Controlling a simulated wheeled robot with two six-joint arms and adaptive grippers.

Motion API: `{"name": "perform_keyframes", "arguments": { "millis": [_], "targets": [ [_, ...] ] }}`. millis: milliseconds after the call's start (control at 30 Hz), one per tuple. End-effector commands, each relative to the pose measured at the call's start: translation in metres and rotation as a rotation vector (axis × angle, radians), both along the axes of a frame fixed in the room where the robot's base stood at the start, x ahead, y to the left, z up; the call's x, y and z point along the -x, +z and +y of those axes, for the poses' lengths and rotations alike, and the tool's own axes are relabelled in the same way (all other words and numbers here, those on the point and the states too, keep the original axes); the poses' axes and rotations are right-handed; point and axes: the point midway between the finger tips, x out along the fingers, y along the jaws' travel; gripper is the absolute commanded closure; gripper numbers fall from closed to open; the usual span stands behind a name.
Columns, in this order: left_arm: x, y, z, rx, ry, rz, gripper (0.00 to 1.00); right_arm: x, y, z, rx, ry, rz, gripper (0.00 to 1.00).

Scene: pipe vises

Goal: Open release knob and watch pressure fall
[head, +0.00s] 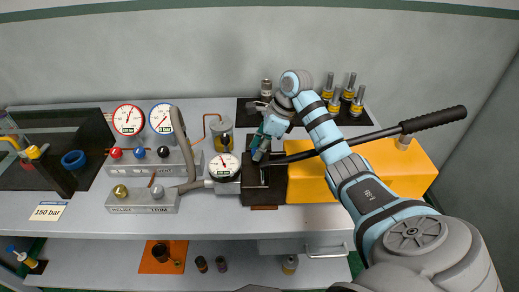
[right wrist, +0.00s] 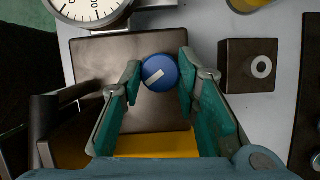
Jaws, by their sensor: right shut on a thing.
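The blue release knob (right wrist: 159,73) has a white stripe across its face and sits on a dark pump block (right wrist: 105,55). My right gripper (right wrist: 160,80) has one finger on each side of the knob and is shut on it. In the head view my right gripper (head: 262,150) hides the knob above the dark block (head: 262,190). A round white pressure gauge (head: 224,166) stands just left of the block; its needle points up and left. Part of this gauge shows in the right wrist view (right wrist: 92,8), with no clear needle. My left gripper is not in view.
A black-gripped pump lever (head: 432,121) reaches right over a yellow tank (head: 400,170). Red-rimmed (head: 128,119) and blue-rimmed (head: 162,118) gauges stand at left. Brass-ringed fittings (head: 345,95) stand behind. A card reading 150 bar (head: 48,211) lies front left.

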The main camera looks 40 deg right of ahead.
Motion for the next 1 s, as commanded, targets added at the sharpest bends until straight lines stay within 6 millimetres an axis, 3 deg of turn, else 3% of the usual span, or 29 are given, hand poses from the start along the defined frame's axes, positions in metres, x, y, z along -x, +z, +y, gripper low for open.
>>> {"name": "perform_keyframes", "arguments": {
  "millis": [600, 1000],
  "targets": [
    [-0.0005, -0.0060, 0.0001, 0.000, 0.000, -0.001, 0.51, -0.0040, 0.0007, -0.0009, -0.003, 0.562, 0.000, 0.99],
    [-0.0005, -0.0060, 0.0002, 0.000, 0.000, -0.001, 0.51, -0.0052, 0.0002, -0.0017, 0.000, 0.773, -0.001, 0.99]
  ]
}}
